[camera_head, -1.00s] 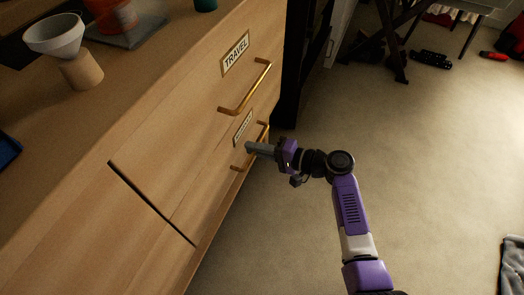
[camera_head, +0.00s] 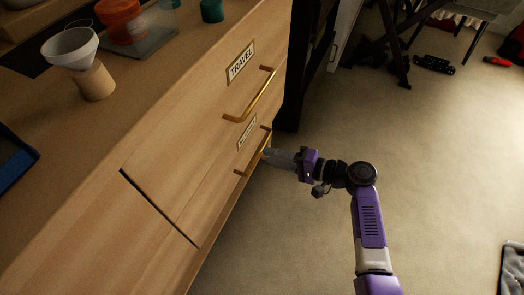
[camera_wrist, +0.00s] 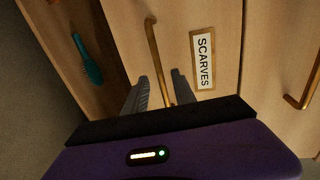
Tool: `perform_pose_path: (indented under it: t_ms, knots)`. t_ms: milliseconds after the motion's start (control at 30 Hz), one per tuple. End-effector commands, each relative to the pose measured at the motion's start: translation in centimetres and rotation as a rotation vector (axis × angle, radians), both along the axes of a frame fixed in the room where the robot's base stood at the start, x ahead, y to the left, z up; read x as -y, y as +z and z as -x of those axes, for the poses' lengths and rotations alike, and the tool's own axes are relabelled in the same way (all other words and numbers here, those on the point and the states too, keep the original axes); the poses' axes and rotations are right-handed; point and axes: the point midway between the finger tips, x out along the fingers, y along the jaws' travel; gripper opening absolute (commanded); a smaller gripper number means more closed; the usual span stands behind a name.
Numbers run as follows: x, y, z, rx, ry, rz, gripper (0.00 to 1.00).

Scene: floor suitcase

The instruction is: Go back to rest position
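My gripper (camera_head: 272,154) is close to the brass handle (camera_head: 253,152) of the lower drawer. In the wrist view its two grey fingers (camera_wrist: 160,92) are apart, with nothing held between them. That handle (camera_wrist: 152,50) shows in line with the gap between the fingers; I cannot tell whether it lies between the tips or just beyond them. The drawer's label (camera_wrist: 203,60) reads SCARVES. My purple arm reaches up from the bottom of the head view, over the floor beside the dresser.
The upper drawer's label (camera_head: 240,62) reads TRAVEL, above a brass handle (camera_head: 250,96). A white funnel-shaped cup (camera_head: 70,47) and an orange container (camera_head: 122,20) stand on the dresser top. A teal item (camera_wrist: 86,60) shows on darker wood.

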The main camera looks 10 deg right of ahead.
Motion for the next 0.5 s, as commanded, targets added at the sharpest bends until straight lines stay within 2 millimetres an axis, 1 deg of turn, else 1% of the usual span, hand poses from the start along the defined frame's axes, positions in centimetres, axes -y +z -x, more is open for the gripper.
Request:
perform_pose_path:
  t_ms: [33,100,200,500]
  knots:
    - [0.6,0.3,0.4,0.0,-0.002,0.0,0.32]
    - [1.2,0.4,0.8,0.0,-0.002,0.0,0.32]
    - [1.7,0.4,1.2,-0.001,0.0,0.001,0.32]
    - [1.9,0.4,1.3,-0.001,0.001,0.001,0.32]
